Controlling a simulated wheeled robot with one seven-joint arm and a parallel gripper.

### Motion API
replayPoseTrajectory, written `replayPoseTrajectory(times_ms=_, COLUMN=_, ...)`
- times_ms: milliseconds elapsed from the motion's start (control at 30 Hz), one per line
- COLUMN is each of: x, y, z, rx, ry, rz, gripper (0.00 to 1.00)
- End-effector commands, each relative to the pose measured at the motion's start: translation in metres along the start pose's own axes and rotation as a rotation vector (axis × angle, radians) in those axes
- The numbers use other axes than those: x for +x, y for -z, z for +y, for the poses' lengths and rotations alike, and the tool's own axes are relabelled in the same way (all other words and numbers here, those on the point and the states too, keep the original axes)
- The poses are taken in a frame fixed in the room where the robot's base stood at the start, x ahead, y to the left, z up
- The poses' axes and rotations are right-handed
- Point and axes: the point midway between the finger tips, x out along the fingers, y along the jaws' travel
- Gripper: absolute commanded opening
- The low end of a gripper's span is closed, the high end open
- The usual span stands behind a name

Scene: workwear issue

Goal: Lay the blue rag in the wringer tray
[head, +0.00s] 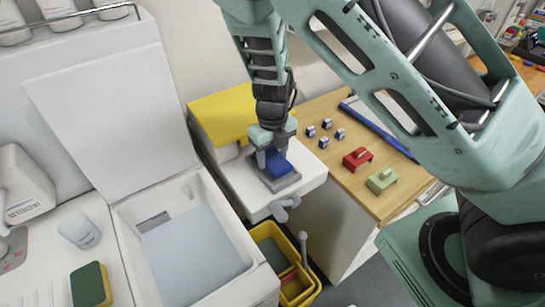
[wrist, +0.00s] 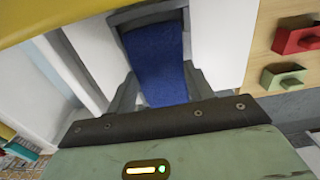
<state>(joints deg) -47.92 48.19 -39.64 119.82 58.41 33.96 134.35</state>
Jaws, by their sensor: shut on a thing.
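The blue rag (head: 278,162) is between the fingers of my gripper (head: 270,157), which is shut on it. In the wrist view the rag (wrist: 156,62) fills the gap between the two dark fingers (wrist: 160,88). A small grey tray (head: 284,184), which looks like the wringer tray, lies on a white ledge right under the rag. Its grey edge (wrist: 150,13) also shows beyond the rag in the wrist view. The rag is at or just over the tray; I cannot tell whether it rests on the tray floor. My gripper hides part of the tray.
A yellow cover (head: 215,112) stands behind the ledge. Right of it, a wooden top (head: 335,165) carries small blue-grey blocks, a red block (head: 357,158) and a green block (head: 381,180). A yellow bucket (head: 268,233) is below. An open white basin (head: 190,250) is at left.

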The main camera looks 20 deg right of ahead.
Motion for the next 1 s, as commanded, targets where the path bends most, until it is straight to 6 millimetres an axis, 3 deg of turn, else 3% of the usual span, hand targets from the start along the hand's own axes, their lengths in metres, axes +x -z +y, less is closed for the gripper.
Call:
replayPoseTrajectory(times_ms=100, x=0.011, y=0.0, z=0.0, rx=0.001, ry=0.0, rz=0.001, gripper=0.26)
replayPoseTrajectory(times_ms=500, x=0.016, y=0.0, z=0.0, rx=0.001, ry=0.0, rz=0.0, gripper=0.26)
replayPoseTrajectory(times_ms=533, x=0.016, y=0.0, z=0.0, rx=0.0, ry=0.0, rz=-0.001, gripper=0.57)
replayPoseTrajectory(times_ms=600, x=0.016, y=0.0, z=0.0, rx=0.0, ry=0.0, rz=0.0, gripper=0.74)
replayPoseTrajectory(times_ms=1000, x=0.006, y=-0.001, z=0.001, rx=-0.001, ry=-0.001, rz=-0.002, gripper=0.74)
